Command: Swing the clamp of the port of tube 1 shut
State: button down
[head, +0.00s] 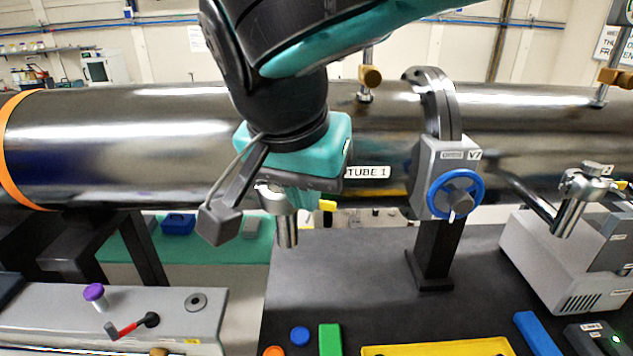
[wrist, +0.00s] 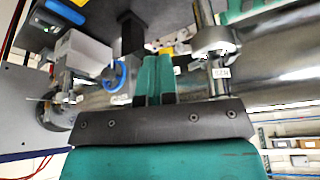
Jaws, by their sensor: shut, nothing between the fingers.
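Tube 1 (head: 140,145) is the long shiny steel tube across the head view, with a "TUBE 1" label (head: 367,172). Its port (head: 286,228) points down toward the viewer, just below my gripper's teal body, which hides its upper part. A yellow tab (head: 328,205) sticks out to the right of the port. In the wrist view the port's metal clamp (wrist: 213,42) sits to the right of my fingers, apart from them, with a small label below. I cannot tell how far open the clamp is. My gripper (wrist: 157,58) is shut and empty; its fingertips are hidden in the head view.
A valve with a blue handwheel (head: 455,194) stands right of the port. Another port with a clamp (head: 585,190) is farther right, beside a grey box (head: 560,262). A yellow tray (head: 440,348) lies on the dark table (head: 340,270), whose middle is clear.

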aim_at(321, 202)
jog(key=w+f+p, duration=0.1)
jog(key=w+d+f+p, duration=0.1)
jog(key=w+f, duration=0.1)
jog(key=w+d+f, duration=0.1)
jog(key=shift+w+f+p, duration=0.15)
jog(key=shift+f+p, duration=0.15)
jog(key=shift+p, duration=0.1)
jog(key=shift+w+d+f, duration=0.2)
jog(key=shift+w, duration=0.4)
